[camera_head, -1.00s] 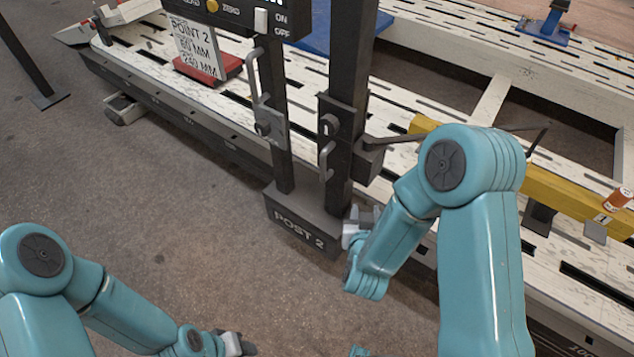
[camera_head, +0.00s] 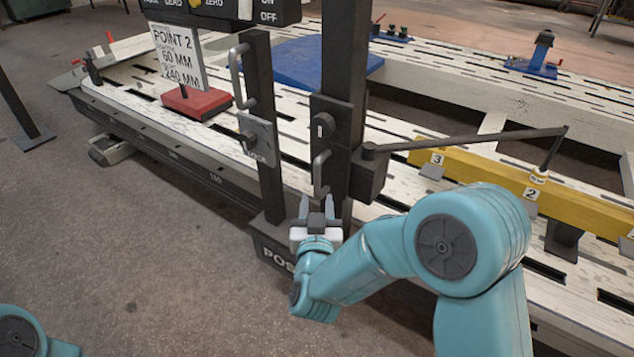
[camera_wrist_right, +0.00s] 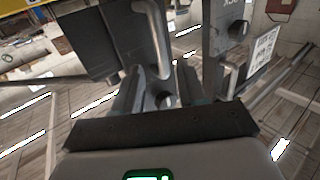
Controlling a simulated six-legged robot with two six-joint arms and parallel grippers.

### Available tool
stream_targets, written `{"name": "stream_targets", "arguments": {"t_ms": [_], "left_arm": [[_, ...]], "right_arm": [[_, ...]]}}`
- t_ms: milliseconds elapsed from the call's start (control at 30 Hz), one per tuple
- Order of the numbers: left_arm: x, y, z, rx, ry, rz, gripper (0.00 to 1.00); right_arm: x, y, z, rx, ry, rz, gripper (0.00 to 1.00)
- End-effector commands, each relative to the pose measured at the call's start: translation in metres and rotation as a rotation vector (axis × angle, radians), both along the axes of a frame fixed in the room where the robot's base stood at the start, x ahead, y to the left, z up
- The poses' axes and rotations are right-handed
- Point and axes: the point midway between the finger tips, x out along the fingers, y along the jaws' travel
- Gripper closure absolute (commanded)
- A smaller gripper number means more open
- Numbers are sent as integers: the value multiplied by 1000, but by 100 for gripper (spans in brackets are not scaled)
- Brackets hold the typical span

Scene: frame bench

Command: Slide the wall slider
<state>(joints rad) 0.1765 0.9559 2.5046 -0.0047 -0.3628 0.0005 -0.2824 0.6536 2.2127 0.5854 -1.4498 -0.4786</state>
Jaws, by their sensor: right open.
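A dark slider carriage (camera_head: 336,130) sits on the thick upright post of POST 2. It has a round knob (camera_head: 323,125) and a grey bar handle (camera_head: 320,174), and a thin arm (camera_head: 465,141) reaches right from it. The handle also shows in the right wrist view (camera_wrist_right: 155,40). My right gripper (camera_head: 317,203) is open and points up just below the handle. In the right wrist view its fingers (camera_wrist_right: 157,92) stand apart below the handle; whether they touch it I cannot tell. My left gripper is out of view.
A thinner post (camera_head: 264,130) with its own handle (camera_head: 240,78) stands just left. A sign on a red base (camera_head: 197,103) reads POINT 2, 60 MM, 240 MM. A yellow beam (camera_head: 500,180) lies right, below the arm's tip. The floor (camera_head: 130,250) at left is clear.

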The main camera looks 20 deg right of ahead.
Motion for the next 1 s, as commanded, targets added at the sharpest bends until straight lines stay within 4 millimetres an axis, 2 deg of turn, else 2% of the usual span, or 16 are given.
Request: {"name": "stream_targets", "arguments": {"t_ms": [100,333,500,767,800,867,900,933,1000], "left_arm": [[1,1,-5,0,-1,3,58],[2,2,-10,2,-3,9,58],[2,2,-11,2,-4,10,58],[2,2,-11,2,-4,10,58],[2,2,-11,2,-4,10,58],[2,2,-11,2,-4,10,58],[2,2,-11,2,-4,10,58],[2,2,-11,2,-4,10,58],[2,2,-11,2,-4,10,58]], "right_arm": [[28,-10,-2,0,-2,-4,59],[67,-22,-2,0,0,-1,59],[79,-26,-1,-2,1,0,59],[81,-26,-1,-2,2,2,59],[81,-26,-1,-2,2,1,63],[81,-26,-1,-2,2,1,82],[81,-26,-1,-2,2,1,95],[81,-26,0,-2,2,1,100],[81,-26,0,-2,2,1,100]]}}
